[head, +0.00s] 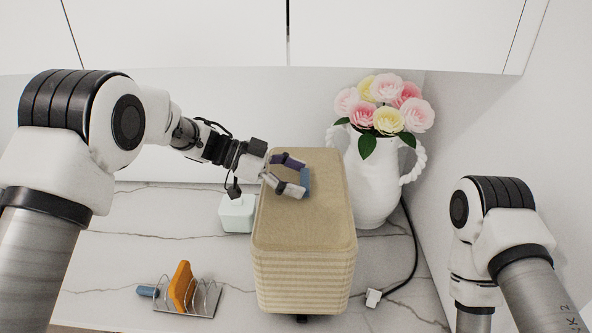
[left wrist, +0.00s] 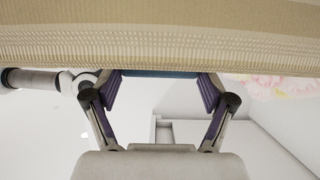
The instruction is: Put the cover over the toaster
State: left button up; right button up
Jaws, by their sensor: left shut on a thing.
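The beige cover (head: 305,225), a tall ribbed fabric box with a flat top, stands upright in the middle of the head view. A blue tab (head: 305,182) shows on its top; in the left wrist view a blue strip (left wrist: 160,73) lies between the fingertips. My left gripper (head: 292,178) is at the cover's top and shut on the tab. The toaster is almost wholly hidden; a small dark part (head: 301,318) shows under the cover's lower front edge. How far down the cover sits, I cannot tell. My right gripper is out of view.
A white vase of flowers (head: 372,180) stands close behind the cover to the right. A pale lidded box (head: 237,214) is to its left. A wire rack (head: 205,303) with an orange slice is at front left. A black cord with a white plug (head: 373,297) lies at right.

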pick_arm(q)
notch_tip(320, 180, down, 11)
jog(key=b, duration=0.3)
jog(key=shift+b, duration=0.4)
dwell(0.3)
jog(key=o, duration=1.6)
